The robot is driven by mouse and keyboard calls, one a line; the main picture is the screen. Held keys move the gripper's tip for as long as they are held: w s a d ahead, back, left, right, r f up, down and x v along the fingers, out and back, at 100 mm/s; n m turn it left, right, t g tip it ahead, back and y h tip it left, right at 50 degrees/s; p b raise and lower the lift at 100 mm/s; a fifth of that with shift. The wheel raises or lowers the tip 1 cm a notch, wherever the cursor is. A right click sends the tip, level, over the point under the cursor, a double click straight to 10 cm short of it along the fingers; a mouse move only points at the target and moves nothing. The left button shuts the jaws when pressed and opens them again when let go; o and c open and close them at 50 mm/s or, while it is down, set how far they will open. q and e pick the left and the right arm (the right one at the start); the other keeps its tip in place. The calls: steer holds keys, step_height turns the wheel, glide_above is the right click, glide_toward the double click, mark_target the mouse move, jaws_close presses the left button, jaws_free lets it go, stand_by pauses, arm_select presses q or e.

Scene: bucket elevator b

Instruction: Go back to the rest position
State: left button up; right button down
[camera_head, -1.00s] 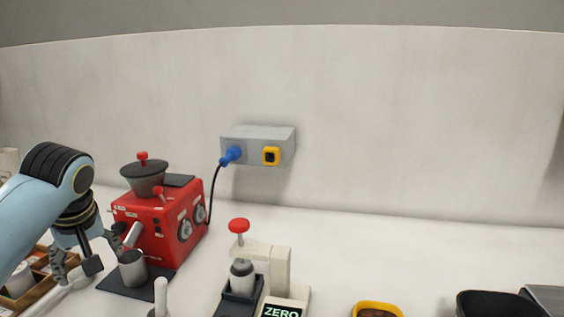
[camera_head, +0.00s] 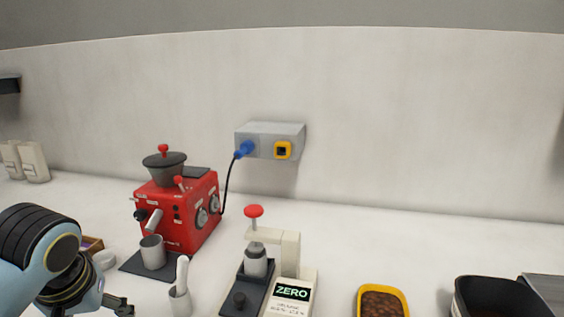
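My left arm comes in at the lower left, and part of its gripper (camera_head: 118,305) shows near the bottom edge, in front of the red coffee grinder (camera_head: 178,210). The gripper is mostly cut off, so its opening cannot be judged. It is apart from the metal cup (camera_head: 152,252) that stands on the dark mat (camera_head: 135,263) at the grinder. My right arm and gripper are not in view.
A press with a red knob (camera_head: 254,212) stands beside a scale reading ZERO (camera_head: 291,293). A white-handled tool sits in a small cup (camera_head: 180,300). A yellow tray of beans (camera_head: 381,301) and a black bin (camera_head: 498,297) are at right. A blue plug (camera_head: 244,149) is in the wall box.

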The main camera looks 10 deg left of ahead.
arm_select(q)
steer(key=s+d+r+m+h, duration=0.1)
steer(key=s+d+m, duration=0.2)
steer(key=s, duration=0.5)
steer(key=s+d+m, duration=0.3)
steer(key=s+d, duration=0.1)
steer(key=s, duration=0.3)
steer(key=s+a+f+b, duration=0.1)
steer(key=f+b, duration=0.2)
steer(key=f, duration=1)
steer(key=s+a+f+g+b, duration=0.1)
steer(key=f+b, duration=0.3)
steer(key=f, duration=0.9)
steer(key=s+a+f+b, duration=0.1)
steer(key=s+f+b, duration=0.15)
steer(key=f, duration=1.05)
steer(key=s+f+g+b, duration=0.1)
steer(key=s+f+b, duration=0.6)
steer(key=s+f, duration=0.9)
step_height(320, 180, down, 4)
steer(key=shift+a+r+h, duration=0.15)
steer(key=shift+a+h, duration=0.15)
steer(key=shift+a, duration=0.1)
